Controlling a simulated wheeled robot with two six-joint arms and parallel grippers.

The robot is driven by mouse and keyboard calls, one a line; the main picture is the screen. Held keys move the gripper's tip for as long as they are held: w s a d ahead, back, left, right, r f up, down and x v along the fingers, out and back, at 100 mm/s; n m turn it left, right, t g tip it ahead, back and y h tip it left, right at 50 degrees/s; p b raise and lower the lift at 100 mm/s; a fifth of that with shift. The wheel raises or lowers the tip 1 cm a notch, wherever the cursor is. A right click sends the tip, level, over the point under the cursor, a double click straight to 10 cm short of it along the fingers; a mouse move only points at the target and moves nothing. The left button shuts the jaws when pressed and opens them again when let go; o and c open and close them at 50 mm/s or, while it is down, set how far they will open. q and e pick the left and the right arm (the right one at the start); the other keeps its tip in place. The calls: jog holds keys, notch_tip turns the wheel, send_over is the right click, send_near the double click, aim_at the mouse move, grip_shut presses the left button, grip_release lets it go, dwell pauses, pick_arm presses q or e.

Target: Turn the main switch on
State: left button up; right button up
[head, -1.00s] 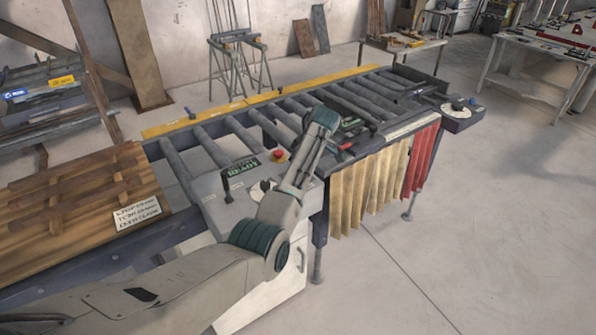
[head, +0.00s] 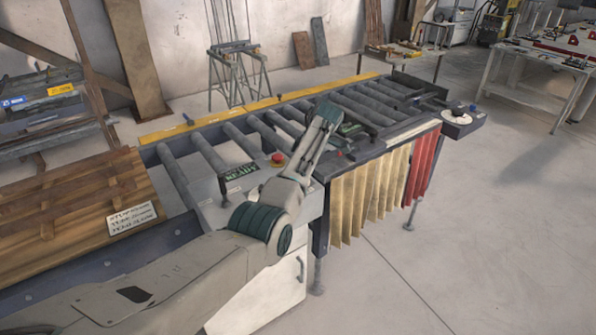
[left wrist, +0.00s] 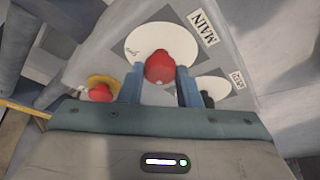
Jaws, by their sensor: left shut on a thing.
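The main switch is a red knob (left wrist: 160,68) on a white disc beside a MAIN label (left wrist: 203,27) in the left wrist view. The two blue fingers of my left gripper (left wrist: 160,84) are on either side of the knob and shut on it. My right gripper is in neither view.
A red button with a yellow collar (left wrist: 101,90) sits left of the knob. A black knob (left wrist: 208,98) on a smaller white disc is to the right. A READY display (head: 241,170) stands on the panel. A roller table (head: 300,120) runs behind. The floor at the right is clear.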

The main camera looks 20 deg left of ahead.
pick_arm(q)
jog(key=o, duration=0.9)
jog(key=shift+o, duration=0.2)
jog(key=b+v, duration=0.1)
jog(key=v, duration=1)
jog(key=shift+b, duration=0.35)
jog(key=shift+f, duration=0.15)
